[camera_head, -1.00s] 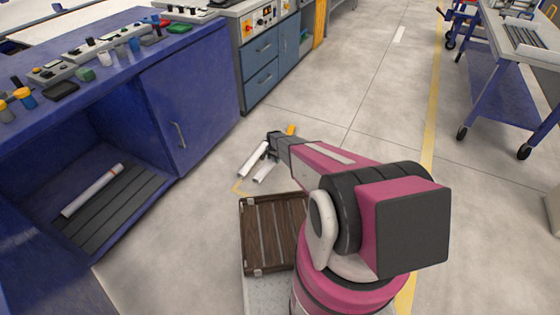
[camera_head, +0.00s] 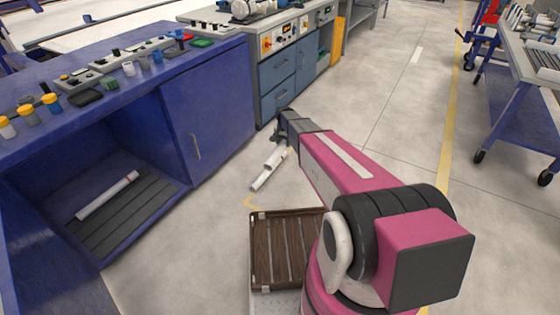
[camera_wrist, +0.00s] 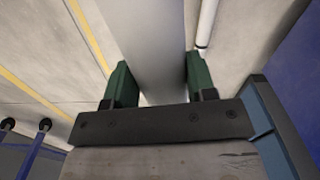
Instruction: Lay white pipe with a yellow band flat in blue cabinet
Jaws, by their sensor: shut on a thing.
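My gripper (camera_wrist: 154,82) is shut on a white pipe (camera_wrist: 148,35), which runs between its green fingers in the wrist view. No band shows on the visible part of that pipe. In the head view my gripper (camera_head: 280,136) is over the floor right of the blue cabinet (camera_head: 212,110). Two white pipes show close together just below it; a yellow mark (camera_head: 289,152) is at their upper right. I cannot tell which pipe carries it. The cabinet's left compartment is open; a white pipe with an orange band (camera_head: 105,196) lies on its dark slatted floor.
A brown slatted crate (camera_head: 254,255) stands beside my base. A second pipe (camera_wrist: 207,22) lies beside the held one in the wrist view. Grey-blue drawers (camera_head: 275,75) stand behind my gripper. A blue wheeled table (camera_head: 515,118) is at the right. The floor between is clear.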

